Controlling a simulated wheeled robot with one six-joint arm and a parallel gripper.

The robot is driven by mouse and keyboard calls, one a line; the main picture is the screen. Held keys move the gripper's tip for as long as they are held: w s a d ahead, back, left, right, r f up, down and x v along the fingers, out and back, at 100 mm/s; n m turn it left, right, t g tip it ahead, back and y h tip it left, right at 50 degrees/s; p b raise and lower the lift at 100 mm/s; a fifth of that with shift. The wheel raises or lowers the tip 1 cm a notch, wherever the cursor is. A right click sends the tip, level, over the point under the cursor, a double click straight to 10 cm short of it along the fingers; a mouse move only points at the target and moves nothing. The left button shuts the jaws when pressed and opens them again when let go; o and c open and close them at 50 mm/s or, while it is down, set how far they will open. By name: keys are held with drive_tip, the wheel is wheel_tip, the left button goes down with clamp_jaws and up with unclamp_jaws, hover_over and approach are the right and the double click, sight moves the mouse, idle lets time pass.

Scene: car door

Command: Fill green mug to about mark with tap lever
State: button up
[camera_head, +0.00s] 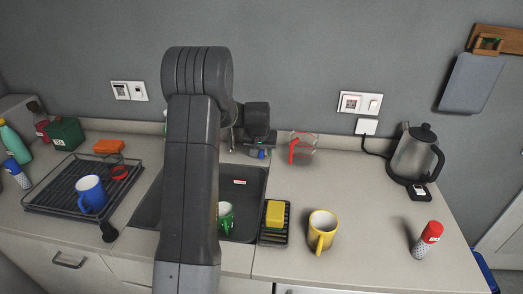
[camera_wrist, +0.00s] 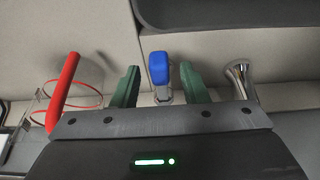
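The green mug (camera_head: 227,217) stands in the dark sink (camera_head: 250,183), partly hidden by my arm. Its fill mark and water level cannot be made out. The blue-tipped tap lever (camera_wrist: 159,68) is between the two green fingers of my gripper (camera_wrist: 160,70) in the wrist view, with a gap on both sides. The lever's blue tip also shows small in the head view (camera_head: 262,154), just below my gripper (camera_head: 258,139). The metal tap (camera_wrist: 239,76) is right of the fingers in the wrist view; my arm hides most of it in the head view.
A measuring jug (camera_head: 302,148) with a red handle stands close right of my gripper. A yellow sponge (camera_head: 275,213) on a black rack and a yellow mug (camera_head: 322,228) are right of the sink. A kettle (camera_head: 414,155) is farther right. A blue mug (camera_head: 90,193) stands on the left drying rack.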

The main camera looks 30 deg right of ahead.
clamp_jaws()
drive_tip(key=shift+s+d+f+n+t+y+b, duration=0.1)
drive_tip(key=shift+s+d+n+t+y+b, duration=0.15)
drive_tip(key=shift+d+n+b, duration=0.4)
drive_tip(key=shift+s+d+n+t+y+b, duration=0.15)
drive_tip(key=shift+s+d+n+y+b, duration=0.2)
drive_tip(key=shift+n, duration=0.6)
drive_tip(key=shift+s+d+n+b, duration=0.25)
drive_tip(key=shift+d+n, duration=0.25)
drive_tip(key=shift+n, duration=0.3)
unclamp_jaws()
drive_tip(key=shift+r, duration=0.2)
drive_tip(key=b+v, duration=0.2)
drive_tip(key=v, duration=1.1)
drive_tip(key=shift+s+r, duration=0.2)
drive_tip(key=shift+r, duration=0.1)
